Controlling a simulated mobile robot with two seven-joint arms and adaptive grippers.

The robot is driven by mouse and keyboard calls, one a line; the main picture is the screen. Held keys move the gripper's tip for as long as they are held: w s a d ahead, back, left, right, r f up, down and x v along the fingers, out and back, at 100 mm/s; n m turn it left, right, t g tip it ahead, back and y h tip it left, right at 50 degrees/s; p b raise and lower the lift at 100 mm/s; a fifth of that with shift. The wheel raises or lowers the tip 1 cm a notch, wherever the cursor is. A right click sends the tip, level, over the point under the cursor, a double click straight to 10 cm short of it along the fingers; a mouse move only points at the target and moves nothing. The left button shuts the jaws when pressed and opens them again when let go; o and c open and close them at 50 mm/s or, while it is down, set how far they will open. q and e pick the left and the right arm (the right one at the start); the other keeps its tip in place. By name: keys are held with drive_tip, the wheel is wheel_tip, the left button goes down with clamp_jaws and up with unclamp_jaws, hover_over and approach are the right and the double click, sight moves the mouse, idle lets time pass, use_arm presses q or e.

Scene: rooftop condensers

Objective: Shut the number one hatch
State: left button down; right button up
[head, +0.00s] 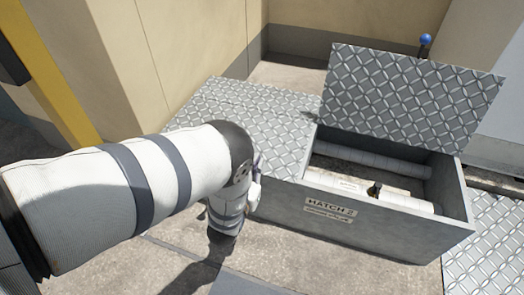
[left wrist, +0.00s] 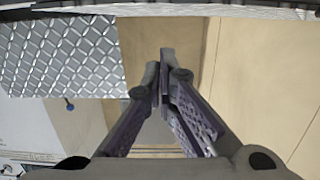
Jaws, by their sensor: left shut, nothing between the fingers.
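An open hatch box (head: 285,197) of grey metal stands right of centre in the head view. Its plate seems to read "HATCH 2"; the digit is small. Its diamond-plate lid (head: 405,100) stands raised at the back and also shows at upper left in the left wrist view (left wrist: 65,55). A flat diamond-plate cover (head: 245,115) lies left of the opening. No plate reading number one is visible. My left gripper (left wrist: 160,80) is shut and empty. In the head view it is mostly hidden by my arm, near the box's left front. My right gripper is out of view.
Pipes (head: 375,160) and a small dark valve (head: 374,189) lie inside the box. A blue knob (head: 425,39) stands behind the lid. Another diamond-plate surface (head: 488,245) is at lower right. A yellow post (head: 50,75) and beige walls stand left and behind.

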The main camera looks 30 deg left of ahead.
use_arm(q)
wheel_tip(320, 180, down, 6)
drive_tip(key=b, duration=0.2)
drive_tip(key=shift+s+b, duration=0.3)
drive_tip(key=shift+s, duration=0.05)
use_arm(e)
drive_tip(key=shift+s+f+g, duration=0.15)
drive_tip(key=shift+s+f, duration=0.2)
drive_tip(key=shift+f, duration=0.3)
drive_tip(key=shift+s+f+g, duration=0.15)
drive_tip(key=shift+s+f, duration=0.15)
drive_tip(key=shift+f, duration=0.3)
use_arm(q)
drive_tip(key=shift+d, duration=0.1)
